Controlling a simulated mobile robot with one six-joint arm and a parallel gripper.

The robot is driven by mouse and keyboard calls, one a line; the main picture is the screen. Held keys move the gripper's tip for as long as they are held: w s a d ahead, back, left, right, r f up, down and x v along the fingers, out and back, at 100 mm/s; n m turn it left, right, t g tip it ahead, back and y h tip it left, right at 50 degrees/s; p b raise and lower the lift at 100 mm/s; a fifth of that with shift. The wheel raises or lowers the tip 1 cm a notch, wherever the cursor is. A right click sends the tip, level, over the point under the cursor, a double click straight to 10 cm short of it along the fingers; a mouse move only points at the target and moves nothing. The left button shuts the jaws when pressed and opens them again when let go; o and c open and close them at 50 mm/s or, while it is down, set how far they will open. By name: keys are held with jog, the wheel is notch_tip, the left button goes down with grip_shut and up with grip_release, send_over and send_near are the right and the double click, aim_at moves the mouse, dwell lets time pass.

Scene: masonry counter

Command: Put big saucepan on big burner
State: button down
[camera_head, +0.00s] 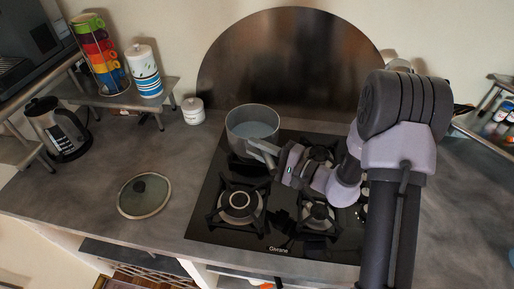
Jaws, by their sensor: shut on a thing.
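A grey saucepan (253,127) with a pale inside sits at the back left of the black gas hob (213,219). It is over or on the back left burner area; I cannot tell whether its base touches the grate. My gripper (267,153) is shut on the saucepan, at its handle on the right front side. The front left burner (240,202) looks large and is bare. A smaller front burner (318,214) is also bare. Another burner (319,155) at the back is partly hidden by my arm, and the right side of the hob is mostly covered.
A glass lid (144,195) lies on the counter left of the hob. A white jar (193,110) stands behind it. A kettle (58,130), stacked colourful mugs (98,50) and a striped canister (144,72) are at the left. A round metal backsplash (290,60) rises behind the hob.

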jog(key=shift+f+b, duration=0.3)
jog(key=shift+b, duration=0.2)
dwell(0.3)
jog(key=c, duration=1.2)
grip_release()
jog(key=shift+s+d, duration=0.1)
